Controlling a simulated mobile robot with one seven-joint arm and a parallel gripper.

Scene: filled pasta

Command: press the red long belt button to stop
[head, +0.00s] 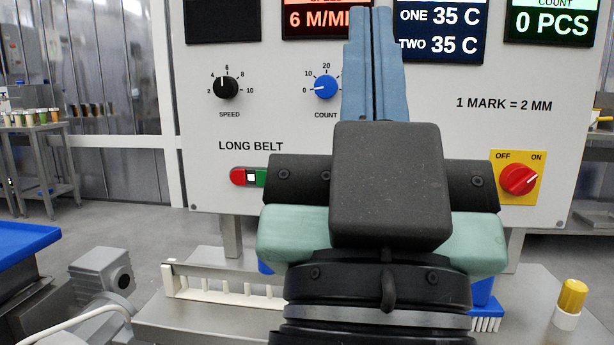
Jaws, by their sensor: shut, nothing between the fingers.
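The control panel (520,74) stands straight ahead. The red long belt button (238,177) is at its lower left, under the "LONG BELT" label, at the left end of a switch. A white window (251,177) and a green button (261,178) sit to its right, the green one partly covered by my gripper body. My gripper (374,12) points up the panel, right of the red button and above it, its blue fingers shut together with nothing between them. Whether the fingertips touch the panel cannot be told.
A black speed knob (226,86), a blue count knob (326,87) and a red rotary switch on a yellow plate (518,179) are on the panel. Below are a white rack (215,284) and a yellow-capped bottle (570,302).

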